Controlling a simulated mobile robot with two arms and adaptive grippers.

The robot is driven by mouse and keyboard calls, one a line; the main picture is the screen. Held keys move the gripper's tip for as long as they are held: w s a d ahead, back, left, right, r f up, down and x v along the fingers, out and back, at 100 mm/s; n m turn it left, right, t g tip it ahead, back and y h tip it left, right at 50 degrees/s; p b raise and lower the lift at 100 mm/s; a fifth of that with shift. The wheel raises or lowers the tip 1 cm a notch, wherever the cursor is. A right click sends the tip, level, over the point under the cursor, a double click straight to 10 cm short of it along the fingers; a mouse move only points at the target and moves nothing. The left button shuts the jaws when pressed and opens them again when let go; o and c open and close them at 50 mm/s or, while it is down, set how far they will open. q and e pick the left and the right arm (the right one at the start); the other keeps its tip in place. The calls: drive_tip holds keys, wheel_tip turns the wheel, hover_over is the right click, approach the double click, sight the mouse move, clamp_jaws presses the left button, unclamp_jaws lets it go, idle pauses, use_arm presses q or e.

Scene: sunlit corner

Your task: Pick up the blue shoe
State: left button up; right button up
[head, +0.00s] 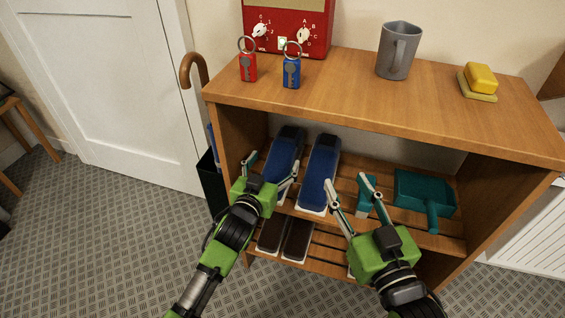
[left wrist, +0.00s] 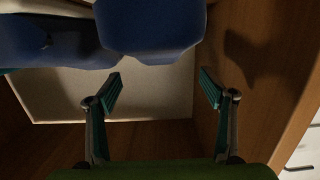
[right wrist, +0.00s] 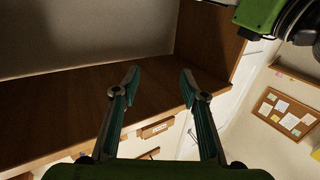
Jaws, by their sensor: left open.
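Two blue shoes stand side by side on the slatted middle shelf, the left shoe (head: 288,145) and the right shoe (head: 320,170). In the left wrist view one blue shoe (left wrist: 150,32) lies ahead of the fingers and another blue shape (left wrist: 50,42) is beside it. My left gripper (head: 273,164) is open at the front of the left shoe, its fingertips spread to either side, with nothing held. My right gripper (head: 346,182) is open and empty, right of the right shoe. It also shows open in the right wrist view (right wrist: 160,74), where no shoe is visible.
A teal brush (head: 365,197) and teal dustpan (head: 412,188) lie right of the shoes. Dark shoes (head: 272,234) are on the lower shelf. The wooden top (head: 345,95) overhangs, holding a red keyring, blue keyring (head: 291,74), grey mug (head: 398,52) and yellow sponge (head: 481,77).

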sight(281, 151)
use_arm(q)
drive_tip(key=shift+x, duration=0.85)
drive_tip(key=shift+f+b+x, duration=0.2)
drive_tip(key=shift+b+x, duration=0.75)
drive_tip(key=shift+x, duration=0.25)
drive_tip(key=shift+b+x, duration=0.45)
drive_tip(key=shift+x, duration=0.75)
drive_tip(key=shift+r, duration=0.1)
drive_tip(key=c, duration=1.4)
use_arm(e)
drive_tip(key=s+r+t+y, duration=0.1)
drive_tip(key=s+r+t, duration=0.1)
drive_tip(key=r+t, duration=0.2)
drive_tip(key=s+r+t+y, duration=0.1)
drive_tip(key=s+r+t, duration=0.2)
drive_tip(key=r, duration=0.7)
drive_tip(key=shift+s+a+t+y, duration=0.15)
drive_tip(key=shift+s+t+y, duration=0.1)
drive_tip(key=shift+t+y, duration=0.2)
